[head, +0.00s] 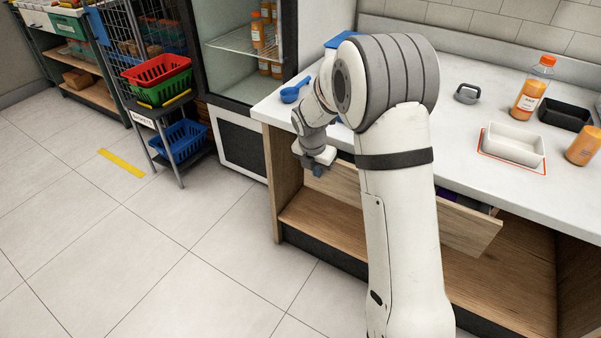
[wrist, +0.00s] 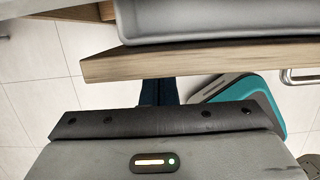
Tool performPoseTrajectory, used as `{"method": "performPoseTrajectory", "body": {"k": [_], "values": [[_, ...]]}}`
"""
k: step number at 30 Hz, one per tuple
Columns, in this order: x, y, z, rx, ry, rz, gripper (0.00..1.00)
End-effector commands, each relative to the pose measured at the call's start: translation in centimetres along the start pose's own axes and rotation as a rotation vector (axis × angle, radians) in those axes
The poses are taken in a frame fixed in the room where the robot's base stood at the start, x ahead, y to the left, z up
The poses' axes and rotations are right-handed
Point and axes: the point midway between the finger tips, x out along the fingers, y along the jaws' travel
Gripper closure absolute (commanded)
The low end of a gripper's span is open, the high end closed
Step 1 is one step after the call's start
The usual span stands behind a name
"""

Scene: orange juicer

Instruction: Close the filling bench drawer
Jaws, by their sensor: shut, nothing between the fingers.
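The filling bench drawer (head: 470,229) stands open under the white bench top, its wooden front pulled out from the bench. My arm hides the middle of it in the head view. In the wrist view the pale wooden drawer front (wrist: 200,62) crosses the upper part of the picture, with a grey tray (wrist: 225,20) behind it. My gripper (head: 318,171) is at the left end of the drawer front, on its outer side. Its dark fingers (wrist: 160,92) are shut and empty, close to the wood; I cannot tell whether they touch it.
The bench top (head: 455,110) holds a white tray (head: 515,145), a black tray (head: 566,115), an orange juice bottle (head: 532,88) and a blue scoop (head: 295,90). A basket rack (head: 160,110) and an open fridge (head: 235,75) stand left. The tiled floor (head: 150,240) at left is clear.

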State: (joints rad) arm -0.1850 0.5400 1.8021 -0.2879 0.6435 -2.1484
Motion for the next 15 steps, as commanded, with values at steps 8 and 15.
{"method": "performPoseTrajectory", "body": {"k": [8,15], "values": [[0.8,0.1,3.9,-0.002,0.001,0.000,1.00],[1.2,0.2,4.9,-0.002,0.000,0.001,1.00]]}}
